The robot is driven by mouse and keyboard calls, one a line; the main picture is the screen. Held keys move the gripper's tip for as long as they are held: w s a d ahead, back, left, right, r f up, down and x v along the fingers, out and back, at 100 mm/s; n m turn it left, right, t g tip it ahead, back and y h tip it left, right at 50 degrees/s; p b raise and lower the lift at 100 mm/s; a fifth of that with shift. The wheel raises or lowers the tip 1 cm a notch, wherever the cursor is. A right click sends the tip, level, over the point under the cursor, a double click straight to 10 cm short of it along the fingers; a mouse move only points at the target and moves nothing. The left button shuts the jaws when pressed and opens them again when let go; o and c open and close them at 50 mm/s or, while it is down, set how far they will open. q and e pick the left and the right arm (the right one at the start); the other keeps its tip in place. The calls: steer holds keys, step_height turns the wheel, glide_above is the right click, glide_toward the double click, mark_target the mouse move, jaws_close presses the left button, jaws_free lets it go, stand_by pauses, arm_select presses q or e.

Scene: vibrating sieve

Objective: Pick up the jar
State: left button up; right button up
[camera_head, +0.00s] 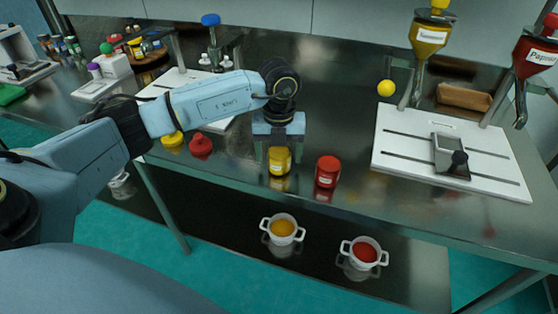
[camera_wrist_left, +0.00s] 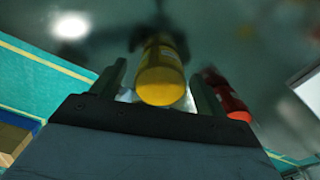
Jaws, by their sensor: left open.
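A yellow jar (camera_head: 279,161) stands upright on the dark metal table near its front edge. A red jar (camera_head: 327,172) stands just to its right. My left gripper (camera_head: 279,150) points down over the yellow jar, with its fingers on either side of it. In the left wrist view the yellow jar (camera_wrist_left: 161,76) lies between the two open fingers (camera_wrist_left: 157,88), with visible gaps. The red jar (camera_wrist_left: 226,95) is just outside the right finger there. The gripper is open. My right gripper is not in view.
Yellow (camera_head: 173,139) and red (camera_head: 200,146) lids lie left of the jars. Two white pots (camera_head: 283,229) (camera_head: 364,253) stand on the lower shelf.

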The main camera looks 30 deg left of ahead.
arm_select(q)
steer(key=shift+f, duration=0.75)
steer(key=shift+c, duration=0.3)
steer(key=c, duration=1)
steer(key=shift+r, duration=0.1)
